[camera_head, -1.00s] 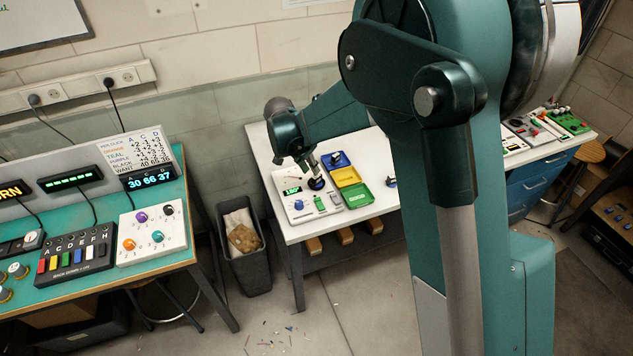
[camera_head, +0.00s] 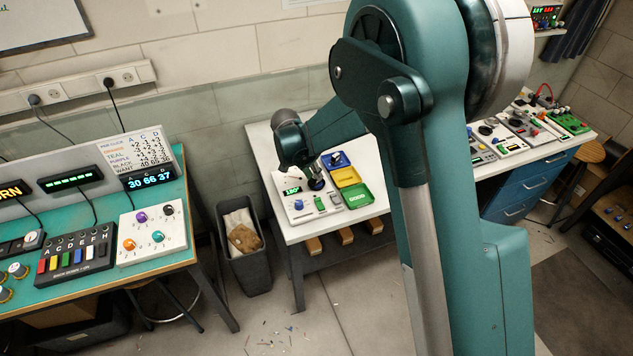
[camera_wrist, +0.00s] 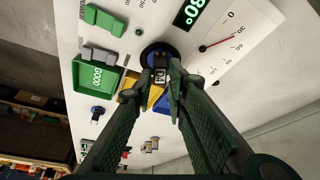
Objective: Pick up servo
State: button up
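A small dark block with a white label, probably the servo (camera_wrist: 160,75), shows between my fingertips in the wrist view. It is in front of the round black-and-blue mount (camera_wrist: 152,50) of the white test panel (camera_wrist: 215,75); I cannot tell whether it rests on the mount. My gripper (camera_wrist: 161,66) points at it with one finger on each side; I cannot tell whether the fingertips press on it. In the head view my gripper (camera_head: 313,173) is low over the dark round mount (camera_head: 316,184), and the block is too small to make out.
A green tray marked GOOD (camera_wrist: 97,77), a yellow tray (camera_head: 346,176) and a blue tray (camera_head: 343,158) lie beside the panel. The panel has a green-lit display (camera_wrist: 193,13), a needle scale (camera_wrist: 228,38) and a blue knob (camera_head: 298,204). A waste bin (camera_head: 247,275) stands left of the table.

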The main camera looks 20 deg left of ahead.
jog(key=shift+x, duration=1.2)
grip_shut()
